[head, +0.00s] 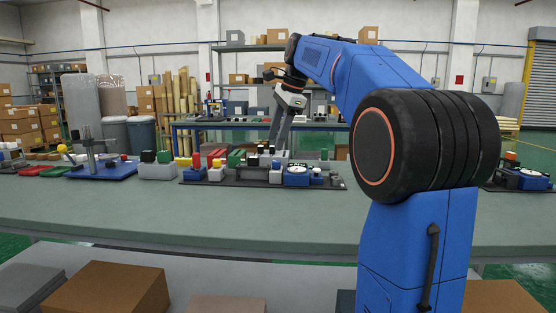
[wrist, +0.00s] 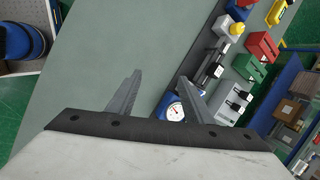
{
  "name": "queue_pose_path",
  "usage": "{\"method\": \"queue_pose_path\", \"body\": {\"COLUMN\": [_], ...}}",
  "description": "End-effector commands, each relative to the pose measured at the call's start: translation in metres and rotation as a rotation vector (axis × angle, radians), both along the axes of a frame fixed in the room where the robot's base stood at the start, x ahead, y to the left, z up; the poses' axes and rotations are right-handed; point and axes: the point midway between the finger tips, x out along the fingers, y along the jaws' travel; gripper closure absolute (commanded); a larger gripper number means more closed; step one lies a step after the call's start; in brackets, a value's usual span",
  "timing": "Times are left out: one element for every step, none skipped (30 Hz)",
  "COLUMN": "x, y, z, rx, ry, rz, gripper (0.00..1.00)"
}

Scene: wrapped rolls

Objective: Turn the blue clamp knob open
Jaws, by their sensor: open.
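My gripper (head: 282,140) hangs over the bench in the head view, behind the row of fixtures. In the wrist view my gripper (wrist: 160,78) is open, with both fingers apart and bare bench between them. A dial gauge with a blue base (head: 297,176) stands on the dark board. In the wrist view the dial gauge (wrist: 175,112) is partly hidden by the right finger. A blue part (wrist: 237,11) shows at the top of the wrist view. I cannot tell which blue part is the clamp knob.
A blue stand (head: 100,170) is farther left. The grey bench (head: 180,220) is clear in front of the board.

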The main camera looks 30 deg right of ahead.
Motion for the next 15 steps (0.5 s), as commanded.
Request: {"method": "queue_pose_path", "body": {"x": [0.016,0.023,0.033,0.041,0.047,0.057,0.063,0.069,0.077,0.082,0.087,0.093,0.097,0.101,0.104], "y": [-0.013,-0.02,-0.029,-0.036,-0.043,-0.053,-0.059,-0.067,-0.077,-0.083,-0.09,-0.098,-0.104,-0.11,-0.116], "z": [0.005,0.009,0.013,0.016,0.019,0.022,0.024,0.025,0.027,0.029,0.03,0.031,0.032,0.032,0.032], "rx": [0.027,0.044,0.069,0.087,0.103,0.127,0.144,0.162,0.184,0.199,0.214,0.233,0.246,0.257,0.271], "ry": [0.012,0.018,0.028,0.035,0.045,0.054,0.062,0.07,0.082,0.089,0.097,0.105,0.114,0.12,0.127], "rz": [-0.06,-0.098,-0.149,-0.187,-0.225,-0.276,-0.313,-0.349,-0.398,-0.433,-0.465,-0.506,-0.535,-0.562,-0.594], "gripper": [0.54,0.54,0.54,0.54,0.54,0.54,0.54,0.54,0.54,0.54,0.54,0.54,0.54,0.54,0.54]}}
